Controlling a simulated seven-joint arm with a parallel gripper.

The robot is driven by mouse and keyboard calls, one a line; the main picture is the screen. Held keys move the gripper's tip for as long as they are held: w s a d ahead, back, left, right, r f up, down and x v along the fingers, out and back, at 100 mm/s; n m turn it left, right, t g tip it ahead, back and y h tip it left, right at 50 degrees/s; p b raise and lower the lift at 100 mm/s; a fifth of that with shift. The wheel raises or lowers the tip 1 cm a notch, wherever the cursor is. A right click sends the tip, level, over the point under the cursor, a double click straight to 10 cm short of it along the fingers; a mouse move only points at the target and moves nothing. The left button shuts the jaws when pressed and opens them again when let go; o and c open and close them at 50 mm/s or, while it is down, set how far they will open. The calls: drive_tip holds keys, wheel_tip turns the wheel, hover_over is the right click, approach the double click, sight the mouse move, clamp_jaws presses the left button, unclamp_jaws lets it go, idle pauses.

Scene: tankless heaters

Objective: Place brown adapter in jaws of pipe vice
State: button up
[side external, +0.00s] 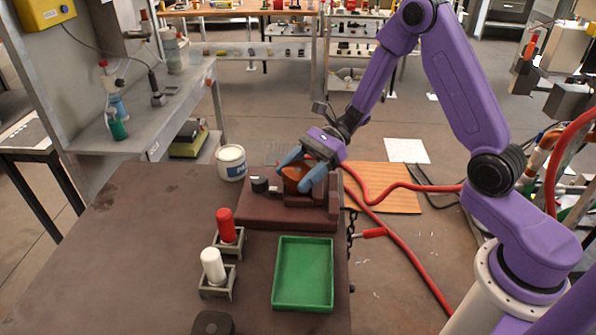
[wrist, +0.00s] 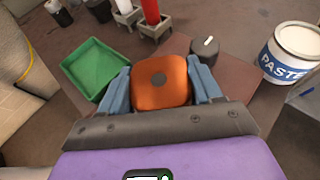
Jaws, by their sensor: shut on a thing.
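The brown adapter (wrist: 161,83), an orange-brown rounded block with a dark round spot on its face, is between the blue fingers of my gripper (wrist: 162,88) in the wrist view. My gripper is shut on it. In the side view, the adapter (side external: 295,176) shows between the fingers of my gripper (side external: 298,172), over the pipe vice (side external: 270,212). The vice is a dark reddish-brown base with a raised jaw block and a black knob (side external: 259,184). My fingers hide much of the jaws, so I cannot tell whether the adapter touches them.
A green tray (side external: 303,274) lies in front of the vice. Red (side external: 226,224) and white (side external: 212,265) cylinders stand in holders to the left. A paste tub (side external: 231,163) is behind left. A chain and red handle (side external: 374,233) hang at the table's right edge.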

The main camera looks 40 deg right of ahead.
drive_tip(key=shift+f, duration=0.55)
drive_tip(key=o, duration=1.5)
drive_tip(key=shift+d, duration=0.1)
drive_tip(key=v, duration=1.7)
drive_tip(key=s+a+n+g+h, duration=0.65)
drive_tip(key=s+a+n, duration=0.25)
drive_tip(key=s+n, duration=0.35)
drive_tip(key=s+n+t+h, duration=0.2)
drive_tip(key=s+n, duration=0.3)
drive_tip(key=n, duration=0.1)
drive_tip(key=s+d+n+t+h, duration=0.1)
drive_tip(key=s+n+t+h, duration=0.1)
drive_tip(key=s+n, duration=0.3)
drive_tip(key=s+n+t+h, duration=0.2)
drive_tip(key=s+n, duration=0.3)
drive_tip(key=n, duration=0.2)
drive_tip(key=shift+s+d+r+t+h, duration=0.1)
drive_tip(key=shift+d+r+t+h, duration=0.15)
drive_tip(key=shift+r+t+h, duration=0.1)
